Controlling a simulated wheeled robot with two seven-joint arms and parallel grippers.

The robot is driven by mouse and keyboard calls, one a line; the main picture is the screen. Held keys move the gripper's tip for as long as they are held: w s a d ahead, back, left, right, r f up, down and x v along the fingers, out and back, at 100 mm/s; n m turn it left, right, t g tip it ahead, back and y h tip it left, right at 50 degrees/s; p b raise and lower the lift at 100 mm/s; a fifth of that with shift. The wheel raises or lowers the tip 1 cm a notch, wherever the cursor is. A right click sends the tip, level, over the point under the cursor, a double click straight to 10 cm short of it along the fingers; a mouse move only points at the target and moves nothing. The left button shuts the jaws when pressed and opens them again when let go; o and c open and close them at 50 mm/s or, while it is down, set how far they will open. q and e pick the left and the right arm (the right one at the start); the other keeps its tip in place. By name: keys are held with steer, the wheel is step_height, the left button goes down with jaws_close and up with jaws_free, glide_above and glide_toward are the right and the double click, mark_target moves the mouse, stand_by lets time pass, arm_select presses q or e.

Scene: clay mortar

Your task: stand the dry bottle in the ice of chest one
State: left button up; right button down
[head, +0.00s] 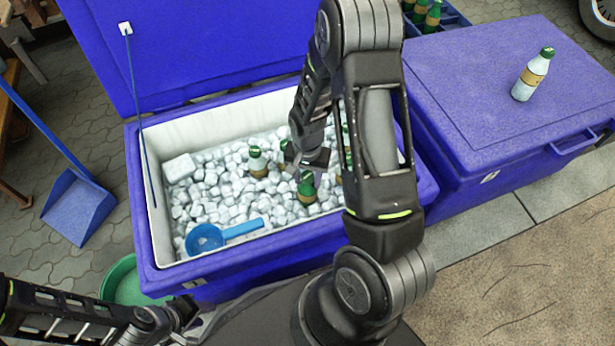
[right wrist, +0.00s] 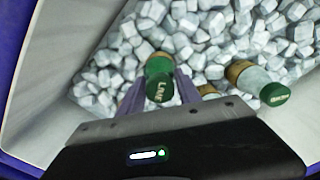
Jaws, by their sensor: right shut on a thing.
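An open blue chest (head: 136,200) full of ice (head: 225,195) stands in front of me; no mark shows which chest is one. My right gripper (head: 311,160) is down inside it, shut on a dark green bottle (head: 307,190), whose cap (right wrist: 160,88) shows between the fingers in the right wrist view. This bottle appears upright, its lower end in or against the ice. A pale bottle (head: 257,162) stands in the ice to its left; others are partly hidden by my arm. Another pale bottle (head: 530,76) stands on the closed chest (head: 480,90). My left gripper (head: 182,312) is low left, its jaws unclear.
A blue scoop (head: 205,239) and a white block (head: 180,167) lie on the ice. The raised lid (head: 190,45) stands behind. A dustpan (head: 76,207) and a green basin (head: 122,285) are at left. A crate of bottles (head: 452,18) is at the back.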

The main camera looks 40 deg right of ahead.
steer(key=shift+f+b, duration=0.45)
steer(key=shift+f, duration=0.1)
stand_by(0.4)
steer(key=shift+c, duration=1.4)
jaws_free()
steer(key=shift+r+p, duration=0.3)
step_height(320, 180, up, 26)
steer(key=p, duration=2.2)
steer(key=shift+r, duration=0.25)
